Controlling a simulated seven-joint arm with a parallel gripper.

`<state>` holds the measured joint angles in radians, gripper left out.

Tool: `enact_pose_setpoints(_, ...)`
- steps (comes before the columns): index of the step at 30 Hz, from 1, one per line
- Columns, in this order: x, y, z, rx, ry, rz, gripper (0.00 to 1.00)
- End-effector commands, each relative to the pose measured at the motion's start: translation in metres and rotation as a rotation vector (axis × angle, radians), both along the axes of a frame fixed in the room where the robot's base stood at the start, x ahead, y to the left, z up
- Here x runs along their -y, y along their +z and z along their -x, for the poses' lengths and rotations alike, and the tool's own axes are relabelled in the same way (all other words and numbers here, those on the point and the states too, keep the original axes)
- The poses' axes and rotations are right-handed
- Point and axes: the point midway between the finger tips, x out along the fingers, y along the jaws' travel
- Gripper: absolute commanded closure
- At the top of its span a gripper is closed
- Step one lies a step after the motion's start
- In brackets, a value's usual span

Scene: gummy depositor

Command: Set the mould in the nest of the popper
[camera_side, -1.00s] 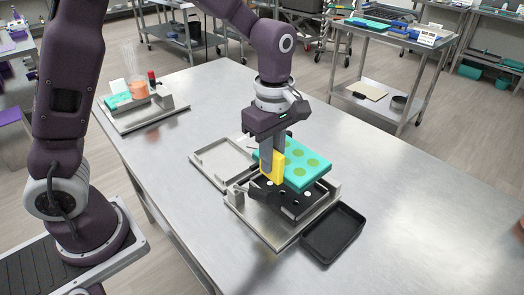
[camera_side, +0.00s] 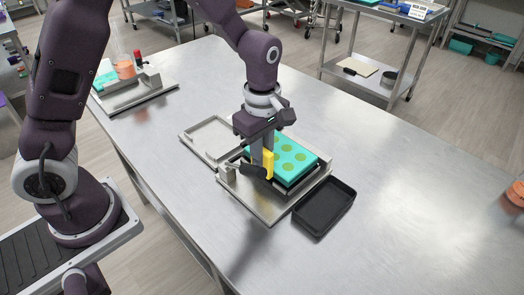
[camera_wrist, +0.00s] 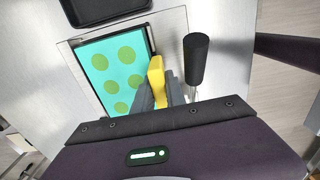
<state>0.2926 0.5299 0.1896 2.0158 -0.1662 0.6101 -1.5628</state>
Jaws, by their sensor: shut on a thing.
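The mould (camera_side: 297,160) is a teal slab with rows of olive-green round cavities and a yellow grip tab (camera_side: 268,164). My gripper (camera_side: 262,158) is shut on the yellow tab, which also shows between the fingers in the wrist view (camera_wrist: 160,88). The mould lies level, low over the popper's black nest. In the wrist view the mould (camera_wrist: 113,82) appears inside the nest's dark border (camera_wrist: 150,38). I cannot tell if it bears fully on the nest floor. The popper (camera_side: 262,208) is a steel base with a black-handled lever (camera_side: 252,171) close beside my fingers.
An empty black tray (camera_side: 324,207) lies at the popper's right side. A shallow steel tray (camera_side: 205,137) lies behind it to the left. A steel stand with an orange-filled beaker (camera_side: 125,68) is at the far left. The table's right part is mostly clear.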

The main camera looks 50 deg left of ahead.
Motion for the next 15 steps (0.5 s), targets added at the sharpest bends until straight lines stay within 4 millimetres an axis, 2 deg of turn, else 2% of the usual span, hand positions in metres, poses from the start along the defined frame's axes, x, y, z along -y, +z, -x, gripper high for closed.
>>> enact_pose_setpoints(15,0.0,-0.0077,-0.0001,0.0,0.001,0.0,1.0)
